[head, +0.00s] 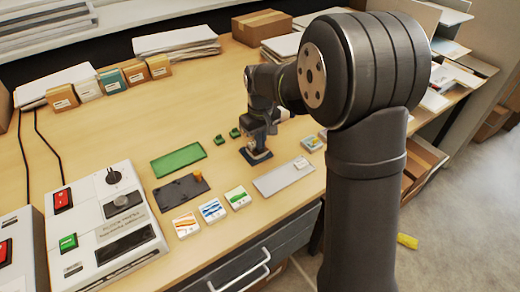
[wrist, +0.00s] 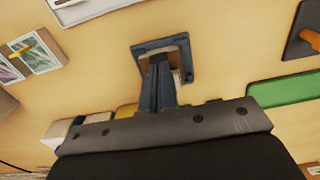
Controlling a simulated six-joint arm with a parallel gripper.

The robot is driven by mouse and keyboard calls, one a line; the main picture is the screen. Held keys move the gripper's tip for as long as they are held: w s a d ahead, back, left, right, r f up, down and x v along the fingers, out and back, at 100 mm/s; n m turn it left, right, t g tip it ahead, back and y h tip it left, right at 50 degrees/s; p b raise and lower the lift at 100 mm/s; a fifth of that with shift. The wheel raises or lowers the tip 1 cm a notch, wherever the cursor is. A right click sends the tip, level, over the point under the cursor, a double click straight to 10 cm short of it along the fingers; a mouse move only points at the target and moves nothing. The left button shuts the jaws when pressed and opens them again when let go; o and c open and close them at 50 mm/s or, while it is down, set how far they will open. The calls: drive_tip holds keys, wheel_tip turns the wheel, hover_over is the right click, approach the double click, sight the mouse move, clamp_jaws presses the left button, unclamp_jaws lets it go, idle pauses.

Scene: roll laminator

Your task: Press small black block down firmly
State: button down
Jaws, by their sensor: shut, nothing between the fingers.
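My gripper (head: 257,147) points down at the table with its fingers shut and nothing between them. Its tips are at a small dark, blue-grey square piece (head: 256,157), which looks like the small black block and lies on the wood surface. In the wrist view my gripper (wrist: 160,70) reaches into the outline of this square piece (wrist: 184,42). A pale patch shows inside its dark border. The fingers cover part of the piece, and I cannot tell whether they touch it or how hard.
A grey plate (head: 285,178) lies right of the gripper, with several picture cards (head: 212,210) nearer the front edge. A dark plate with an orange knob (head: 178,192), a green plate (head: 178,160) and small green clips (head: 219,139) lie left. Laminator units (head: 105,215) stand far left.

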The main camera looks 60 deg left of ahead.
drive_tip(key=shift+a+r, duration=0.1)
drive_tip(key=shift+r, duration=2.85)
drive_tip(key=shift+f, duration=0.15)
drive_tip(key=shift+f, duration=3)
